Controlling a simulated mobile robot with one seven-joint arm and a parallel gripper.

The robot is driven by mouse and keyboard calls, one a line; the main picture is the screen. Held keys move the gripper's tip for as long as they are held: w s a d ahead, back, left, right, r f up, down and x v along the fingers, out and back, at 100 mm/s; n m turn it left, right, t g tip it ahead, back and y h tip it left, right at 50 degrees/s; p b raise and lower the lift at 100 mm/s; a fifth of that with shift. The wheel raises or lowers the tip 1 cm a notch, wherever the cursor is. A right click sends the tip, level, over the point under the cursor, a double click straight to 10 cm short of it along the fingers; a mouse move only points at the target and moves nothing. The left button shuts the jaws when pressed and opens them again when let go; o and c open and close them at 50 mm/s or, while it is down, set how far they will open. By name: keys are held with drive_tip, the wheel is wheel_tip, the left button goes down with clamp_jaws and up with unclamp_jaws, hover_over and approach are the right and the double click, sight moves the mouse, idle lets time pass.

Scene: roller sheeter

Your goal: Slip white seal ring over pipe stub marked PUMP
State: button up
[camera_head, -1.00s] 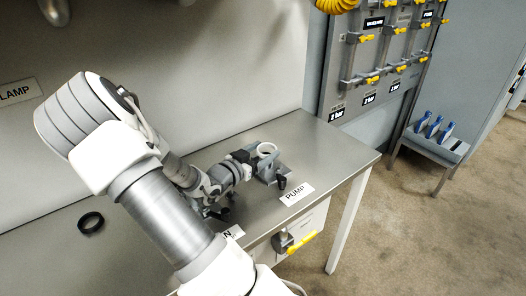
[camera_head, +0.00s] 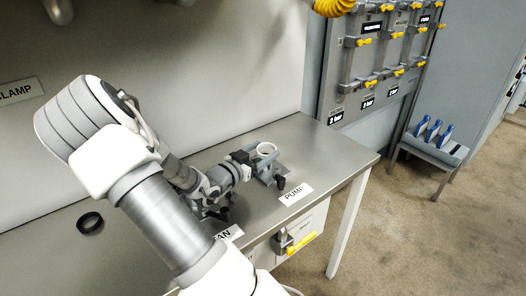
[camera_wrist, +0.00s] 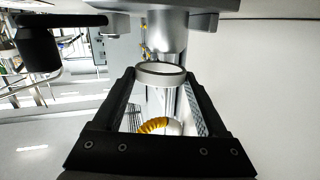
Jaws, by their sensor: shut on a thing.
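The white seal ring (camera_head: 267,148) is held in my gripper (camera_head: 262,154) at the right part of the bench. In the wrist view the ring (camera_wrist: 160,75) sits between the two black fingers, which are shut on it. A grey metal pipe stub (camera_wrist: 166,34) stands right at the ring, in line with it. I cannot tell whether the ring is around the stub's end or only against it. The PUMP label (camera_head: 296,194) lies on the bench in front of this place. In the head view my gripper hides most of the stub.
A black knob (camera_head: 281,182) stands beside the stub; it shows large in the wrist view (camera_wrist: 38,48). A black ring (camera_head: 90,223) lies at the bench's left. A valve panel (camera_head: 375,65) and a rack of blue-handled tools (camera_head: 432,140) stand at the right. The bench's right end is clear.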

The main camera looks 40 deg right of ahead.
sight(263, 172)
drive_tip(key=shift+n+y, duration=0.3)
drive_tip(key=f, duration=0.4)
drive_tip(key=shift+s+a+f, duration=0.2)
drive_tip(key=shift+s+a, duration=0.05)
drive_tip(key=shift+s, duration=0.05)
drive_tip(key=shift+w+d+r+p, duration=0.15)
drive_tip(key=shift+w+r+p, duration=0.05)
drive_tip(key=shift+r+p, duration=0.45)
drive_tip(key=shift+w+d+r+p, duration=0.25)
drive_tip(key=shift+r+p, duration=0.35)
drive_tip(key=shift+p, duration=0.15)
drive_tip(key=shift+w+d+r+p, duration=0.1)
drive_tip(key=shift+w+r+p, duration=0.1)
drive_tip(key=shift+r+p, duration=0.45)
drive_tip(key=shift+w+r+p, duration=0.1)
drive_tip(key=shift+r+p, duration=1.05)
drive_tip(key=shift+r, duration=0.3)
drive_tip(key=shift+a, duration=0.1)
